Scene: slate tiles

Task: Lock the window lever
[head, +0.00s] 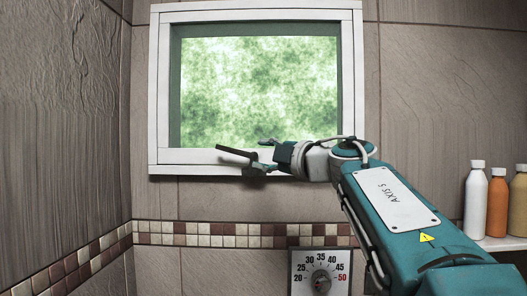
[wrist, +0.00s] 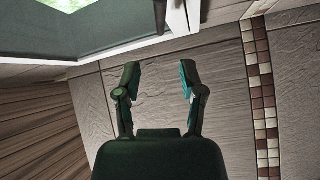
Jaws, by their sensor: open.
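The window (head: 258,90) has a white frame and a green, blurry pane. Its dark lever (head: 235,153) is at the bottom of the frame and points left, nearly level, with its free end slightly raised. My gripper (head: 265,155) is just right of the lever and partly overlaps its mount in the head view, so contact there cannot be told. In the wrist view my gripper (wrist: 159,72) is open, with only wall showing between its fingers. A dark bar that looks like the lever (wrist: 160,14) shows at the top edge, beyond the fingertips.
A round dial (head: 320,281) is on the wall below the window. Several bottles (head: 475,200) stand on a ledge at the right. A mosaic strip (head: 215,234) runs along the tiled wall. The left side wall meets the back wall near the window.

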